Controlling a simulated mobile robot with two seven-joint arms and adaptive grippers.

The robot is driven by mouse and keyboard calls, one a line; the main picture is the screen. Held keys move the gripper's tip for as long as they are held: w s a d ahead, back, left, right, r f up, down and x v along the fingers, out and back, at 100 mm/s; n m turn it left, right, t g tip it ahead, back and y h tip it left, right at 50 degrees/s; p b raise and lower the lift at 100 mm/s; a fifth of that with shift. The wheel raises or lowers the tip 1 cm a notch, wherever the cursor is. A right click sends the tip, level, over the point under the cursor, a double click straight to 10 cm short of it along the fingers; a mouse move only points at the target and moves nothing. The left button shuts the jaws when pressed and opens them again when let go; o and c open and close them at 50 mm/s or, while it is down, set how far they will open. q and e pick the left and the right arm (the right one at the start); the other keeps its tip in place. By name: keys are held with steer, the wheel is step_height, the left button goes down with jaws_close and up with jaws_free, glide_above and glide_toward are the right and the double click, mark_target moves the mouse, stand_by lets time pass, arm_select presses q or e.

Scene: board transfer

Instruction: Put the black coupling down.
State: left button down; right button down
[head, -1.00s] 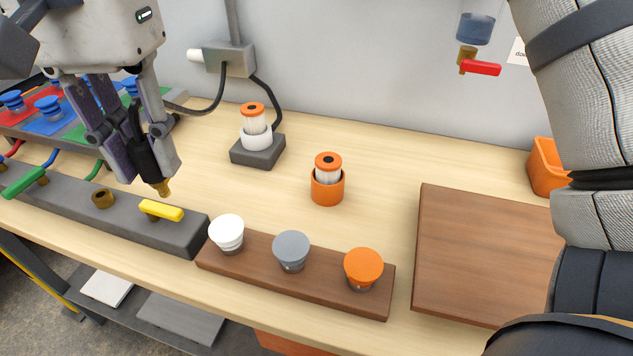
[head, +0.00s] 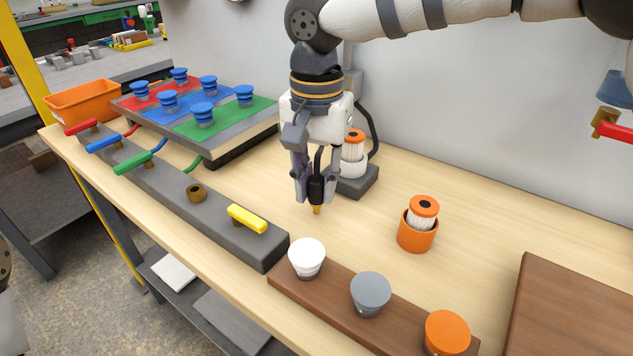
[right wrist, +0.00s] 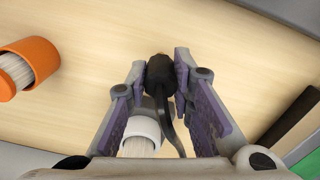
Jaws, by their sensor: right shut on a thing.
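My right gripper (head: 316,188) is shut on the black coupling (head: 317,186), whose brass tip points down. In the head view it hangs over the bare wood between the grey rail (head: 190,215) and the white filter cup (head: 350,168); its exact height is hard to tell. In the right wrist view the coupling (right wrist: 160,72) sits between the fingertips (right wrist: 160,75), with a black cable trailing from it. On the rail, a brass socket (head: 196,193) stands between the green handle (head: 138,162) and the yellow handle (head: 247,218). My left gripper is out of view.
A brown strip with white (head: 307,255), grey (head: 370,291) and orange (head: 447,330) knobs lies in front. An orange cup (head: 417,235) with a filter stands to the right. A board with blue knobs (head: 203,115) lies behind the rail. The wood around the orange cup is clear.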

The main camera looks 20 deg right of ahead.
mark_target(316, 179)
steer(key=shift+f, duration=0.1)
steer(key=shift+f, duration=0.1)
steer(key=c, duration=1.4)
jaws_free()
steer(key=shift+f, duration=0.1)
step_height(316, 179, up, 12)
steer(key=shift+r, duration=0.2)
